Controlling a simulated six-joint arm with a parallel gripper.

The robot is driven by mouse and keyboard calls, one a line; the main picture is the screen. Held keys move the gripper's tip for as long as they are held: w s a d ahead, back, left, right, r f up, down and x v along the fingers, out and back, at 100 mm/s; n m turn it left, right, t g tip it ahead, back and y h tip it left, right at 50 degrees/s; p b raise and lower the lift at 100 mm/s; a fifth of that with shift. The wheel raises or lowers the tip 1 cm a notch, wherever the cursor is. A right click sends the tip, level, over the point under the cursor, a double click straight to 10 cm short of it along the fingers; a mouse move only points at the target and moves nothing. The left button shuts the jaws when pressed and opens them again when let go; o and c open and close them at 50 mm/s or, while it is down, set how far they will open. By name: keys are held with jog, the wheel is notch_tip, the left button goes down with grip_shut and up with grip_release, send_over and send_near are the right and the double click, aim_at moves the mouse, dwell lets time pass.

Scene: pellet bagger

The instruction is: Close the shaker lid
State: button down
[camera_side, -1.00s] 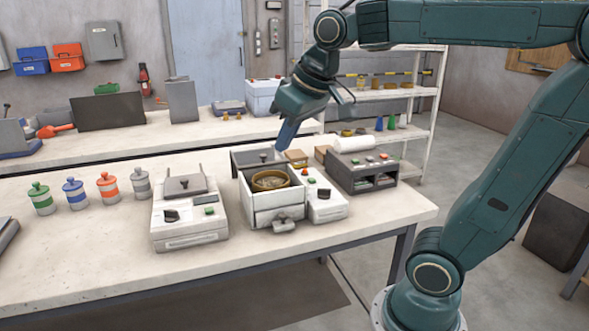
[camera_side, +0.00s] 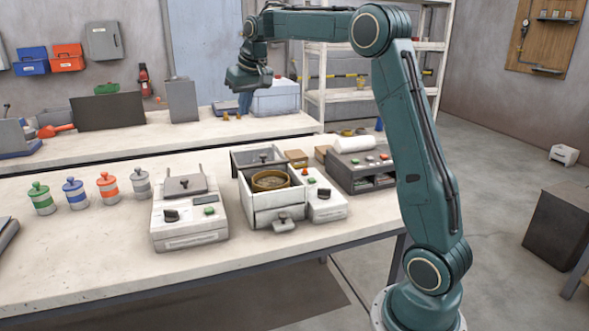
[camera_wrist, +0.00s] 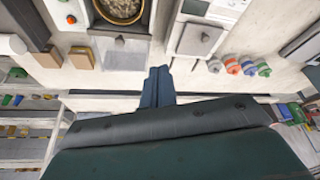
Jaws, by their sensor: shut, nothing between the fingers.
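The shaker (camera_side: 277,216) is a white box on the front bench with a brass sieve (camera_side: 271,181) of pellets inside. Its grey lid (camera_side: 250,158), with a dark knob, is open at the back edge, and the sieve is uncovered. The lid (camera_wrist: 112,58) and the sieve (camera_wrist: 120,8) also show at the top of the wrist view. My gripper (camera_side: 244,104) is high above and behind the shaker, its blue fingers pointing down, shut and empty. The fingers also show in the wrist view (camera_wrist: 157,82), apart from the lid.
A white machine (camera_side: 190,228) with a grey top plate stands left of the shaker. A white control box (camera_side: 325,206) and dark console (camera_side: 360,175) stand to its right. Several coloured jars (camera_side: 108,187) are at the left. Small brown blocks (camera_side: 297,157) sit near the lid.

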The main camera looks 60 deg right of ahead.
jog(key=m, duration=0.2)
send_over(253, 156)
jog(key=s+a, duration=0.3)
jog(key=s, duration=0.1)
notch_tip(253, 156, down, 8)
jog(key=shift+d+f+g, duration=0.3)
jog(key=shift+f+g, duration=0.1)
jog(key=x, duration=1)
jog(key=shift+s+a+r, duration=0.1)
jog(key=shift+s+a, duration=0.2)
jog(key=shift+s, duration=0.3)
jog(key=shift+s+a+f, duration=0.1)
jog(key=shift+s+a, duration=0.2)
jog(key=shift+s, duration=0.3)
jog(key=shift+s+a+r, duration=0.1)
jog(key=shift+s+a, duration=0.2)
jog(key=shift+s, duration=0.25)
jog(key=shift+s+a, duration=0.1)
jog(key=shift+a, duration=0.05)
